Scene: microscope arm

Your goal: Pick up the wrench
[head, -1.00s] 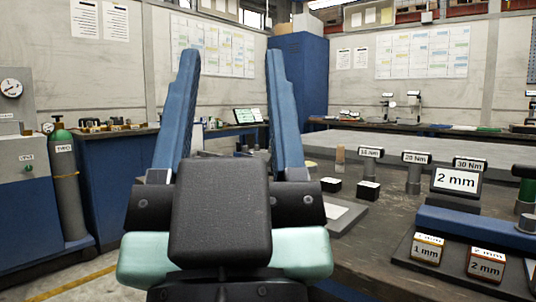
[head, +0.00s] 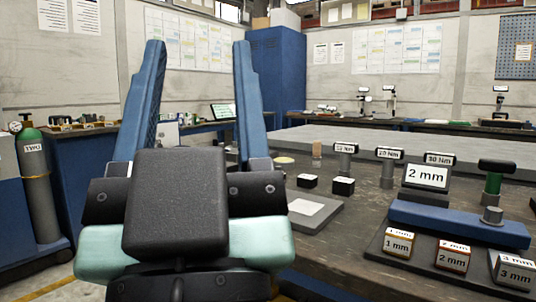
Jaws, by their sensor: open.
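My gripper (head: 198,46) is open and empty in the head view, its two blue fingers spread wide and pointing up and away. No plain wrench shape can be made out. Upright grey tools with Nm labels stand on the workbench (head: 340,232), right of my gripper and apart from it: a left one (head: 344,162), a middle one (head: 387,172) and a right one marked 30 Nm (head: 438,159). I cannot tell whether any of these is the wrench. My gripper and wrist hide part of the bench's left end.
A 2 mm display (head: 427,177) stands behind a blue bar (head: 455,222). Labelled mm blocks (head: 453,257) sit on a dark tray in front. Small black blocks (head: 343,186) and a grey plate (head: 312,212) lie nearer my gripper. A gas cylinder (head: 39,195) stands left.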

